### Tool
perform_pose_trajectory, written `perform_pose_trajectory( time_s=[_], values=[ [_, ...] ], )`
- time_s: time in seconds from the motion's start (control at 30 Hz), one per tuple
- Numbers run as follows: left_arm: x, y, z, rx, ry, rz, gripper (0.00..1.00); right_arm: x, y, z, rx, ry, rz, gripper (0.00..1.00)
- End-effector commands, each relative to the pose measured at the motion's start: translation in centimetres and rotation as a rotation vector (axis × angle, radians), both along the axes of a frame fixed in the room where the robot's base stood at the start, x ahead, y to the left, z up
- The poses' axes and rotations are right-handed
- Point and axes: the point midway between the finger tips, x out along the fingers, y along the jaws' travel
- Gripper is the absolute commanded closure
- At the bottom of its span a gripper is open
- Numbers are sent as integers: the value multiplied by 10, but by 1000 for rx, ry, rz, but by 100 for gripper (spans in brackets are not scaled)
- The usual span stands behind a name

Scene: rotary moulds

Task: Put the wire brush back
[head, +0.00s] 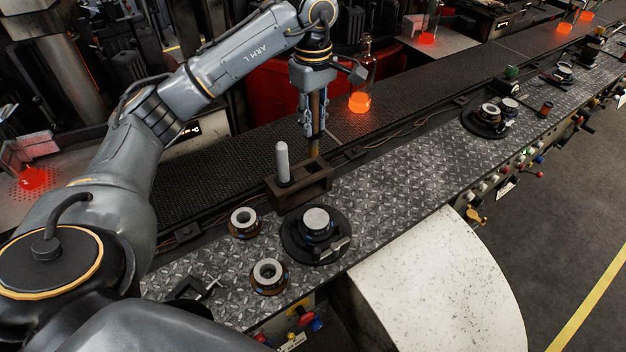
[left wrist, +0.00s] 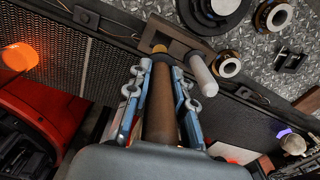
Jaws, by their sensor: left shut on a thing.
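My left gripper (head: 312,128) is shut on the wire brush, a long brown cylinder that shows between its fingers in the left wrist view (left wrist: 160,110). The brush is held upright, with its brass-coloured lower end (head: 314,149) down at the right part of the dark brown holder box (head: 300,196). I cannot tell whether that end is inside the opening or just above it. A pale grey rod (head: 282,160) stands in the left part of the box. The holder also shows in the left wrist view (left wrist: 204,48). My right gripper is not in view.
A round mould on a black disc (head: 317,228) and two ring moulds (head: 244,222) (head: 268,275) stand in front of the holder on the tread-plate bench (head: 390,200). Behind runs a dark conveyor (head: 400,118) carrying a glowing bottle (head: 360,98).

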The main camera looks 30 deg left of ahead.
Motion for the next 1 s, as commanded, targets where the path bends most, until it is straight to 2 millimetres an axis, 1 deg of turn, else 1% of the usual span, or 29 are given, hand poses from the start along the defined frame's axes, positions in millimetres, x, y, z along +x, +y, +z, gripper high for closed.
perform_pose_trajectory(
  time_s=[0.03,0.2,0.3,0.47,0.63,0.73,1.0],
  values=[
    [-1,-1,-9,-1,6,-1,100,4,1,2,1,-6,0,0],
    [-2,0,-38,0,5,-2,100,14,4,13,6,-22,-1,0],
    [-1,0,-50,-1,2,-1,100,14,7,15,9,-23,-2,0],
    [-1,0,-62,0,3,-1,100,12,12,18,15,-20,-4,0],
    [-2,0,-86,0,4,-1,100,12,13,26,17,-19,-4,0],
    [-1,0,-92,0,-1,-2,100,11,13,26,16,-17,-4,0],
    [-1,0,-96,0,-1,-2,100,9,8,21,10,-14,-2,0]
  ],
)
